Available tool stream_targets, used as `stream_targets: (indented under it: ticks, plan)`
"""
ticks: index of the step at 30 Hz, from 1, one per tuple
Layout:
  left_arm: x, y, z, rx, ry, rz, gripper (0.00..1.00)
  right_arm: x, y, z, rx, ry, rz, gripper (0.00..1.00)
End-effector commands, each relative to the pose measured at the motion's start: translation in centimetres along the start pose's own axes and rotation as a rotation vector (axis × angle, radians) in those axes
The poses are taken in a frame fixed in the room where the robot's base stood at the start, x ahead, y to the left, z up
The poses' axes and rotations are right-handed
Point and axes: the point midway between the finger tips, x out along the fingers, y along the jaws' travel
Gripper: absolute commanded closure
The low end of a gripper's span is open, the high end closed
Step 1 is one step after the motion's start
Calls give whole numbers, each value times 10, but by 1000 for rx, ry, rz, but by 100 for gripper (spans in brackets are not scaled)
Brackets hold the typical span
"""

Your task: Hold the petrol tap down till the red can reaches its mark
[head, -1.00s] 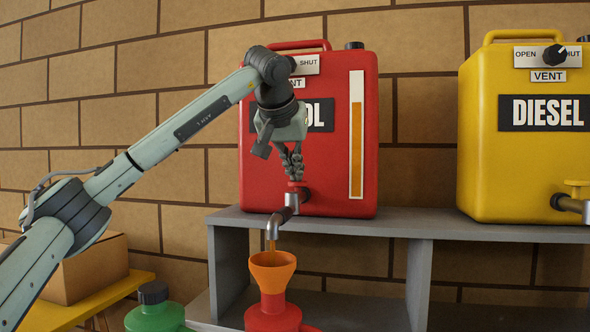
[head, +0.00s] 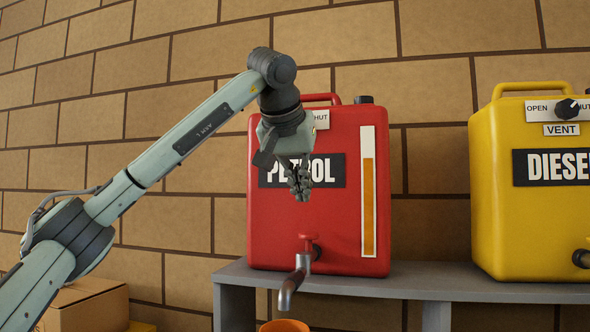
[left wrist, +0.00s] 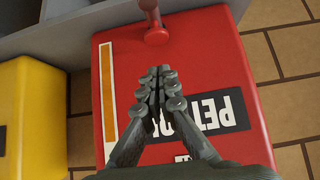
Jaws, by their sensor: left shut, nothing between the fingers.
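The red petrol tank (head: 335,215) stands on the grey shelf, with an amber level strip (head: 369,205) on its front. Its petrol tap has a red lever (head: 308,243) and a metal spout (head: 291,287); no stream shows at the spout. My left gripper (head: 301,192) is shut and empty, in front of the tank label and above the tap, apart from it. In the left wrist view the closed fingers (left wrist: 160,74) point at the tap (left wrist: 156,33) with a gap. Only the rim of an orange funnel (head: 284,326) shows below; the red can and its mark are out of view.
A yellow diesel tank (head: 530,215) stands to the right on the same grey shelf (head: 440,284). A vent knob (head: 568,108) is on its top front. A cardboard box (head: 88,305) is at the lower left. Behind is a brick wall.

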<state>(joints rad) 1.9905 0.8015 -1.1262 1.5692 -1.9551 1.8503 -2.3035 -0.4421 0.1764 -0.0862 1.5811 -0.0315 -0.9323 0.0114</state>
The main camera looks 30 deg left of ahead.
Motion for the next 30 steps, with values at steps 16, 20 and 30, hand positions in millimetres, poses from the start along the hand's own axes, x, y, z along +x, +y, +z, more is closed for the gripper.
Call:
stream_targets:
  ticks: [16, 20, 30]
  plan:
    - [-46, 0, 0, -2, -1, -1, 100, -3, 0, -4, 4, 3, -2, 60]
    - [-45, 0, 0, -2, 0, -1, 100, -3, 0, -4, 4, 3, -2, 60]
    - [-45, 0, 0, -2, 0, -1, 100, -4, 0, -5, 5, 6, -2, 60]
